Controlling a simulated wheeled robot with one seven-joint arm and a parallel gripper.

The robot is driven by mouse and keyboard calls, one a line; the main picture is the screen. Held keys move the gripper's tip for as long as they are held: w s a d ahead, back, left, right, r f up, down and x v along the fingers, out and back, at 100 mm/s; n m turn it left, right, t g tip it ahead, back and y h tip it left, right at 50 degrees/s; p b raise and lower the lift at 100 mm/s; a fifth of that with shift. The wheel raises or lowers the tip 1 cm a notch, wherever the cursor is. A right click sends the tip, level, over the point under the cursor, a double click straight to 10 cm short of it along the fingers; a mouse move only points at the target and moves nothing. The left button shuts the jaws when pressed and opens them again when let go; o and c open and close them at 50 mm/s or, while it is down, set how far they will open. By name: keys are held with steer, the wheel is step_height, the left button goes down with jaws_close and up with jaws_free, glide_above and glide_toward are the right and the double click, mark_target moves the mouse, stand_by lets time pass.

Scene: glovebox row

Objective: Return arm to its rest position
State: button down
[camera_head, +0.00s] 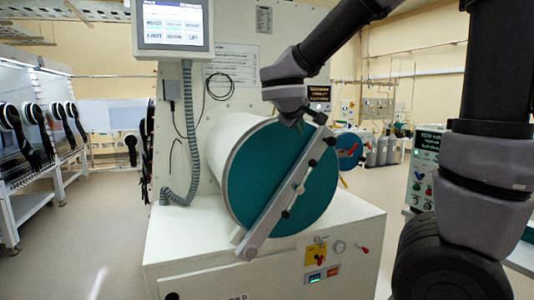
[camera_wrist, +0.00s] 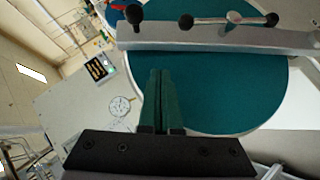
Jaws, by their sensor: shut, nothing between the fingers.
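My arm reaches in from the upper right in the head view, and its wrist is in front of the upper part of a round teal door. My gripper (camera_wrist: 160,72) shows in the wrist view with its two dark green fingers together and nothing between them. The fingers point at the teal door (camera_head: 262,190), which also fills the middle of the wrist view (camera_wrist: 215,85). A grey bar (camera_head: 285,195) with black knobs crosses the door diagonally. In the wrist view the bar (camera_wrist: 220,42) lies beyond the fingertips. I cannot tell whether the fingers touch anything.
A white cylinder (camera_head: 218,150) carries the door above a white cabinet (camera_head: 260,278) with a gauge and switches. A screen (camera_head: 172,24) and grey hose (camera_head: 188,130) are at upper left. Gloveboxes (camera_head: 30,140) line the left. Open floor (camera_head: 105,235) lies between.

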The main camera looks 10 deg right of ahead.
steer(key=s+d+f+m+g+y, duration=0.25)
steer(key=s+d+m+g, duration=0.3)
steer(key=s+d, duration=0.5)
steer(key=s+a+r+m+t+y, duration=0.2)
steer(key=s+a+m+y, duration=0.3)
steer(key=s, duration=0.4)
steer(key=shift+s+a, duration=0.25)
steer(key=shift+a, duration=0.25)
